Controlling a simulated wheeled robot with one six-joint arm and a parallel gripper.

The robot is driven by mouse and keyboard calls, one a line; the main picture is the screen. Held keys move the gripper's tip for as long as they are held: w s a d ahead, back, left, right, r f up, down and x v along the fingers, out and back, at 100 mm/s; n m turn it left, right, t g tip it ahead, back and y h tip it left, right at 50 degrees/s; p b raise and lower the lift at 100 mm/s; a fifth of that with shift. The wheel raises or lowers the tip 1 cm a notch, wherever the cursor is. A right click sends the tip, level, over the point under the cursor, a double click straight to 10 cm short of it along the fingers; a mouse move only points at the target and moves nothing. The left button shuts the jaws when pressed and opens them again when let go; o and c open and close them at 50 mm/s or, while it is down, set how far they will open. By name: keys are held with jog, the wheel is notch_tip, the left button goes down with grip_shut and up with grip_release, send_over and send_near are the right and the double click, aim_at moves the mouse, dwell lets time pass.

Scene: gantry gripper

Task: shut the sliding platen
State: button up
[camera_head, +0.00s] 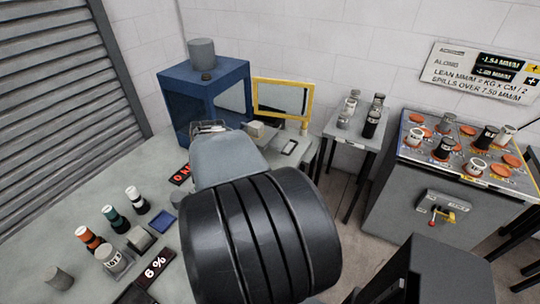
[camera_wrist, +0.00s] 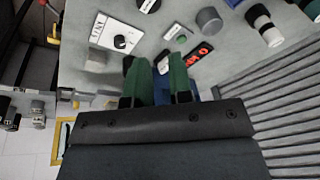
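I cannot pick out the sliding platen for certain. A blue cabinet (camera_head: 205,95) with windowed sides stands at the back of the grey bench, and a yellow-framed clear panel (camera_head: 283,98) stands out to its right. In the head view my arm reaches toward the cabinet's front and hides my fingertips and the bench there. In the wrist view my gripper (camera_wrist: 161,68) has two green fingers standing apart. Blue shows in the gap between them, and I see nothing clasped. The yellow frame also shows in the wrist view (camera_wrist: 60,142), at lower left.
The bench (camera_head: 60,225) carries a red-lit display (camera_head: 181,174), a percent display (camera_head: 156,264) and several capped bottles at left. A small side table (camera_head: 345,135) with bottles stands right of the bench. A grey cabinet (camera_head: 405,195) with a covered top stands further right. Floor shows between them.

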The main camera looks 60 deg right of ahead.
jog(key=d+f+m, duration=0.1)
jog(key=d, duration=0.2)
jog(key=s+d+f+m+b, duration=0.1)
jog(key=d+f, duration=0.1)
jog(key=d, duration=0.2)
jog(key=s+d+f+m+b, duration=0.1)
jog(key=d+m, duration=0.1)
jog(key=d, duration=0.2)
jog(key=shift+f+t, duration=0.3)
jog(key=shift+f, duration=0.1)
jog(key=shift+c, duration=1.4)
jog(key=s+d+f+m, duration=0.1)
jog(key=d, duration=0.3)
jog(key=s+d+f+m+t+h+b, duration=0.1)
jog(key=s+d, duration=0.1)
jog(key=d, duration=0.2)
jog(key=s+d+f+m+h+b, duration=0.1)
jog(key=d+m, duration=0.1)
jog(key=d, duration=0.3)
jog(key=shift+s, duration=0.3)
grip_shut()
jog(key=w+d+r+t+h, duration=0.2)
jog(key=d+r, duration=0.1)
jog(key=d, duration=0.2)
jog(key=x, duration=0.9)
jog(key=shift+f+p, duration=0.3)
jog(key=shift+a, duration=0.1)
